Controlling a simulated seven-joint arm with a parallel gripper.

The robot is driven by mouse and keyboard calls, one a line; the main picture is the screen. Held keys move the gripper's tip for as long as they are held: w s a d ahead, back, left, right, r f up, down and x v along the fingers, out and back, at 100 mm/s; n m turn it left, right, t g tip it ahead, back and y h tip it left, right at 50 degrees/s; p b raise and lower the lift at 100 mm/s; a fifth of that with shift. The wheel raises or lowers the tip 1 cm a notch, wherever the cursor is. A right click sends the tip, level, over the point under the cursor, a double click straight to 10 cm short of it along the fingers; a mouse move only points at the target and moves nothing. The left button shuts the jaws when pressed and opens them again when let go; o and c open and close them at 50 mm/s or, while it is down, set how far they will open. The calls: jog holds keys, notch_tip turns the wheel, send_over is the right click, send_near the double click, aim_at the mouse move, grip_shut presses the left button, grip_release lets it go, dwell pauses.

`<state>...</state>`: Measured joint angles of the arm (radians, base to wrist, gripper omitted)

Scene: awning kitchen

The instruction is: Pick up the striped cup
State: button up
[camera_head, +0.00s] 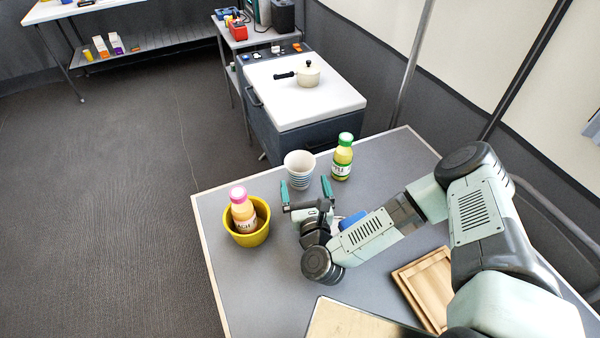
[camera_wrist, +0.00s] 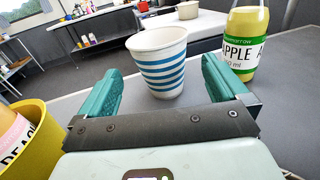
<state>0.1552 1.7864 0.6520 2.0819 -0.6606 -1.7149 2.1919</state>
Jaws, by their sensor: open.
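The striped cup (camera_head: 299,170) is white with blue bands and stands upright near the far edge of the grey table. In the wrist view the striped cup (camera_wrist: 160,62) is ahead of my gripper, centred between the two green fingers. My gripper (camera_head: 306,190) is open and empty, low over the table, with its fingers pointing at the cup. In the wrist view the fingers of my gripper (camera_wrist: 165,88) are spread wider than the cup. I cannot tell whether the fingertips reach alongside it. Nothing hides the cup's upper part.
A green-capped apple juice bottle (camera_head: 342,157) stands close right of the cup. A yellow bowl (camera_head: 248,238) holding a pink-capped bottle (camera_head: 242,208) is to the left. A wooden tray (camera_head: 430,285) lies at the right. A white-topped chest with a pot (camera_head: 308,74) stands beyond the table.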

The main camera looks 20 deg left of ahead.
aim_at(298, 158)
jog(key=x, duration=0.7)
jog(key=shift+r, duration=0.15)
jog(key=c, duration=0.8)
